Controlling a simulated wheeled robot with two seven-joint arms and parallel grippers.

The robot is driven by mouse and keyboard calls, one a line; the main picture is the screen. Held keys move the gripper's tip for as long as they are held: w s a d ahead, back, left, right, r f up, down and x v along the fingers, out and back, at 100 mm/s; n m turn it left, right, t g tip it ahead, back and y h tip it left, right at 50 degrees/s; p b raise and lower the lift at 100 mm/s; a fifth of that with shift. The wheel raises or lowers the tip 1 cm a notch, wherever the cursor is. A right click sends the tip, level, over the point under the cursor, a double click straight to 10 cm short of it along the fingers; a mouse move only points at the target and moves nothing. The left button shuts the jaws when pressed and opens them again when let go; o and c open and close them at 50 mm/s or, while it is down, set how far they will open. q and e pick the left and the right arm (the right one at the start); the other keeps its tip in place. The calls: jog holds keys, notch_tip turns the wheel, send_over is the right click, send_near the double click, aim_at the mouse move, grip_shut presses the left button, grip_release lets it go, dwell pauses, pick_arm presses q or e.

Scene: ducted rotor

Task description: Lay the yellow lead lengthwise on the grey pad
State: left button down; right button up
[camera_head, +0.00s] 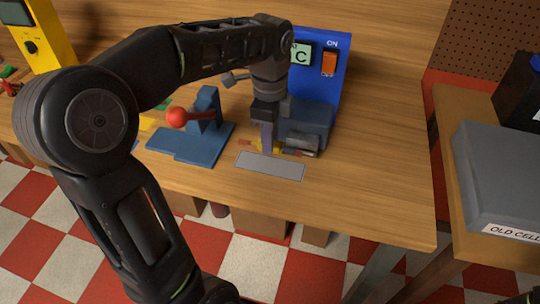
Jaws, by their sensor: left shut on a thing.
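The grey pad (270,167) is a flat strip near the front edge of the wooden table. The yellow lead (257,146) shows only as small yellow bits at my left gripper's fingertips, with reddish ends to either side. My left gripper (267,149) points down just behind the pad and is shut on the lead. The fingers hide the lead's middle. I cannot tell whether the lead touches the table. My right gripper is not in view.
A blue unit (337,85) with an orange switch and a letter C stands behind the gripper. A blue fixture (190,146) with a red ball knob (177,117) stands left of the pad. A grey box (505,185) sits on a side table. The table right of the pad is clear.

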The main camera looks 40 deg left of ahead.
aim_at(270, 165)
pick_arm(q)
jog(key=shift+f, duration=0.85)
jog(key=shift+f, duration=1.9)
jog(key=shift+f, duration=0.2)
jog(key=c, duration=1.2)
grip_release()
